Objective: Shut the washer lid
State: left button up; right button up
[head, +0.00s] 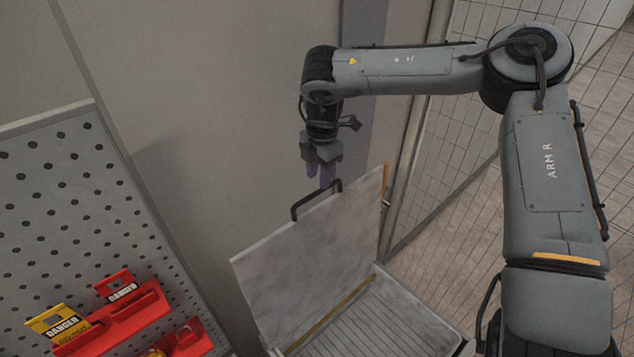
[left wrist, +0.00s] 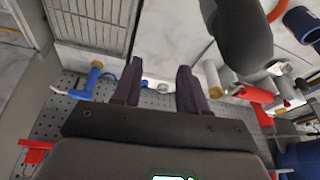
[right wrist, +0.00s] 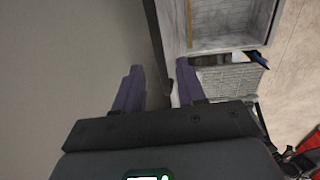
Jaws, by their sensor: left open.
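The washer lid (head: 310,260) is a grey panel standing raised and tilted, with a black bar handle (head: 297,208) at its upper edge. The washer's slatted top (head: 380,325) lies uncovered below it. My right gripper (head: 320,175) points down at the handle, its purple fingertips very close to the bar; I cannot tell whether they touch. In the right wrist view its fingers (right wrist: 160,78) are apart, with no clear object held. My left gripper is out of the head view; in the left wrist view its fingers (left wrist: 158,78) are apart and empty.
A perforated panel (head: 70,210) at left carries red holders (head: 120,320) with danger tags (head: 60,320). A plain wall (head: 220,120) stands behind the lid. A mesh fence (head: 460,130) is on the right. In the left wrist view, a blue-handled roller (left wrist: 90,80) hangs on the panel.

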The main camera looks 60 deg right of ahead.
aim_at(317, 191)
jog(key=shift+w+f+p, duration=0.2)
jog(key=shift+f+p, duration=0.25)
jog(key=shift+f, duration=1.7)
jog(key=shift+c, duration=0.5)
grip_shut()
